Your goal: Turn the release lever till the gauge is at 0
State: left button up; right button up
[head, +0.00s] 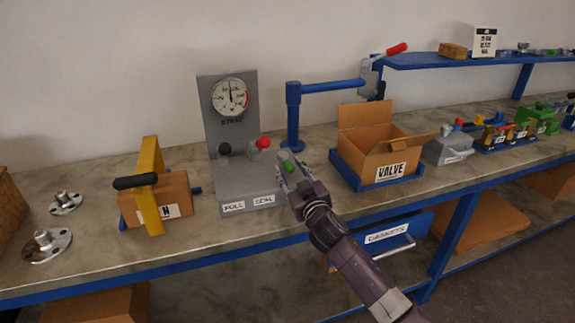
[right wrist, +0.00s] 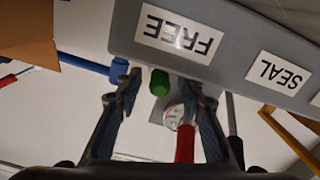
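A grey stand (head: 211,115) carries a round white gauge (head: 231,97); its dark needle points roughly straight up, its numbers too small to read. A black-knobbed lever (head: 224,149), a red-knobbed lever (head: 263,142) and a green knob (head: 288,166) are on it. In the right wrist view the green knob (right wrist: 160,82) is beside the FREE label (right wrist: 180,34), which fits the release lever. My right gripper (head: 287,175) is at the green knob; in the wrist view its fingers (right wrist: 163,92) are open with the knob between them, contact not visible. My left gripper is out of view.
A yellow-framed box (head: 150,185) stands left of the stand, with metal flanges (head: 47,245) further left. A blue post with a swing arm (head: 293,115) rises behind. A cardboard box labelled VALVE (head: 380,155) stands in a blue tray at right.

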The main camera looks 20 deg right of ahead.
jog(key=shift+w, duration=1.15)
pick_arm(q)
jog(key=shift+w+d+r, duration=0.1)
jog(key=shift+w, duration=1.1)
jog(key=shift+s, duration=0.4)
pick_arm(e)
grip_shut()
